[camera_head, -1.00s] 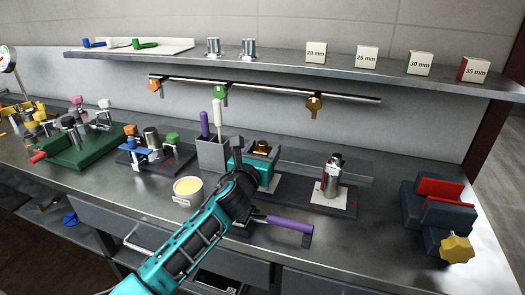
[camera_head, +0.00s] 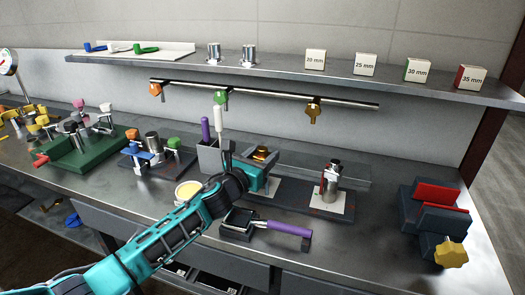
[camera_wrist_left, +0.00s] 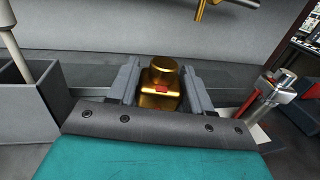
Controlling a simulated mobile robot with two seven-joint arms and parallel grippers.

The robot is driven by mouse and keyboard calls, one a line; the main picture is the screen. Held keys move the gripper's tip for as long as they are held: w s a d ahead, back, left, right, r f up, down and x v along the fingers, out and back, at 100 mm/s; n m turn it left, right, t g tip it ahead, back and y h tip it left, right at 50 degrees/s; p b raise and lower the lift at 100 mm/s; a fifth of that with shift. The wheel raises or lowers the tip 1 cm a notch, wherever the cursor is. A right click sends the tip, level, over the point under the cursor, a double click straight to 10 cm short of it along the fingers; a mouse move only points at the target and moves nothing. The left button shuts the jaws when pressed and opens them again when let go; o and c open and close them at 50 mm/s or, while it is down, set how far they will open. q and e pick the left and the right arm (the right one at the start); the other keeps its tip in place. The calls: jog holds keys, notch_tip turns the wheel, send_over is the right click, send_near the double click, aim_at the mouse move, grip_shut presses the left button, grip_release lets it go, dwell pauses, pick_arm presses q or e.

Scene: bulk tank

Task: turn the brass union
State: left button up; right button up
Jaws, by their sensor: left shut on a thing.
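The brass union (camera_head: 262,153) stands on a dark plate at the middle of the bench. It also shows in the left wrist view (camera_wrist_left: 161,82), as a gold block with a rounded top and a small red mark. My left gripper (camera_head: 256,168) is shut on it, with one grey finger on each side of it in the wrist view. The teal gripper body hides the lower part of the union. My right gripper is in neither view.
A grey holder (camera_head: 213,157) with purple and white handles stands close left. A purple-handled tool (camera_head: 280,226) lies in front, a steel cylinder (camera_head: 331,186) stands to the right, and a cup (camera_head: 187,192) sits left of the wrist. Bare bench lies beyond the cylinder.

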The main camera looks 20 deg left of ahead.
pick_arm(q)
jog(key=m+h, duration=0.1)
jog(key=h, duration=0.1)
jog(key=shift+a+m+g+h, duration=0.15)
jog(key=shift+m+g+h, duration=0.15)
jog(key=shift+m+g, duration=0.1)
jog(key=shift+f+m+g+h+b, duration=0.1)
jog(key=shift+m+g+h+b, duration=0.25)
jog(key=shift+h, duration=0.25)
jog(key=m+g+h+b, duration=0.2)
jog(key=h+b, duration=0.1)
jog(key=shift+f+m, duration=0.1)
jog(key=shift+m, duration=0.15)
jog(key=shift+m+g+h+b, duration=0.4)
jog(key=shift+h+b, duration=0.1)
jog(key=shift+b, duration=0.1)
jog(key=shift+r, duration=0.2)
jog(key=o, duration=0.7)
jog(key=shift+o, duration=1.3)
